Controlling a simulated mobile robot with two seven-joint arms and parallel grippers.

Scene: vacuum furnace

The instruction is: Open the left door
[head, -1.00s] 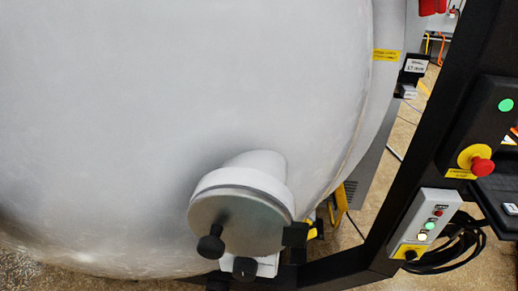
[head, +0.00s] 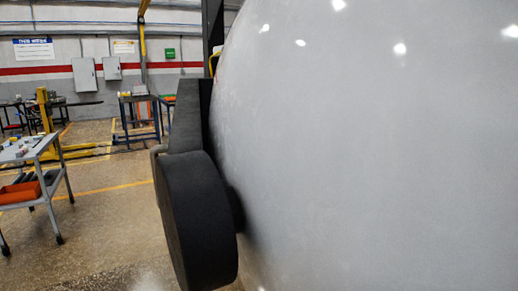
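A large, smooth, pale grey domed surface (head: 380,160) of the furnace fills the right and middle of the head view, very close to me. It looks like a door face, but I cannot tell which door it is. At its left edge is a thick dark round part (head: 195,220), seen nearly edge-on, with a dark bracket (head: 185,120) above it. I cannot tell whether this is a hinge, a latch or a wheel. Neither of my grippers shows in this view.
To the left, a grey cart (head: 35,165) with an orange bin (head: 20,191) stands on the open speckled floor (head: 100,215). Farther back are a blue-framed workbench (head: 138,115), a yellow post (head: 45,110) and a wall with grey cabinets (head: 85,77).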

